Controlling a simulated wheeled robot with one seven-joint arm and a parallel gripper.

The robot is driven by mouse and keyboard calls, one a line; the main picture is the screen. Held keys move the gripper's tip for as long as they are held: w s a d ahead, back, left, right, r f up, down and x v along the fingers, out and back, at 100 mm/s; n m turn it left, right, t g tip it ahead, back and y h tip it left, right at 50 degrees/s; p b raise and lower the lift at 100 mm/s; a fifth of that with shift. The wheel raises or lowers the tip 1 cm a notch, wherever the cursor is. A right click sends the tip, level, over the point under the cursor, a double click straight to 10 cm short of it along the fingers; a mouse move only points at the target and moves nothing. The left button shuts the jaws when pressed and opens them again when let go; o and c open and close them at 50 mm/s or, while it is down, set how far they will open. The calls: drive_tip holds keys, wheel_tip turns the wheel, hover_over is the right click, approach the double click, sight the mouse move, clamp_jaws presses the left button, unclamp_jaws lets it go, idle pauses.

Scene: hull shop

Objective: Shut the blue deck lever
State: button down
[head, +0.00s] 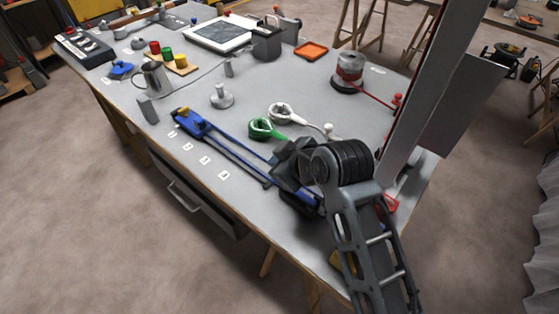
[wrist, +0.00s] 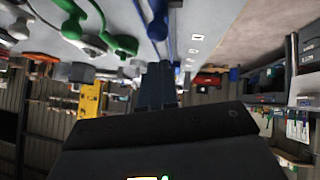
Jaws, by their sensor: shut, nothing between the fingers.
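A long blue rail unit (head: 230,148) with a yellow knob runs along the front edge beside several white number cards (head: 204,160). A grey panel (head: 418,85) stands at the right. A grey post on a round base (head: 221,99) and a spool (head: 349,72) stand farther back.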

drive_tip(key=s+d+r+p, duration=0.15)
drive_tip(key=s+r, duration=0.35)
drive_tip(key=r, duration=0.7)
drive_tip(key=s+d+f+m+t+h, duration=0.1)
drive_tip(key=s+d+f+m+t, duration=0.1)
drive_tip(key=s+d+f+m, duration=0.35)
drive_tip(key=s+d+f+m+t+h, duration=0.2)
drive_tip(key=s+d+f, duration=0.5)
drive_tip(key=s+d, duration=0.3)
drive_tip(key=s+d+r+m+t+h, duration=0.1)
drive_tip(key=s+d+r, duration=0.1)
drive_tip(key=s, duration=0.5)
drive_tip(key=s+d+r+m+t+h, duration=0.1)
drive_tip(key=s+r, duration=0.3)
drive_tip(key=s, duration=0.4)
drive_tip(key=s+d+r+m+t, duration=0.1)
drive_tip(key=s+d+r+m, duration=0.1)
drive_tip(key=s, duration=0.5)
drive_tip(key=shift+s+d+r+h+b, duration=0.2)
drive_tip(key=shift+d+r+h+b, duration=0.15)
drive_tip(key=shift+d+r, duration=0.45)
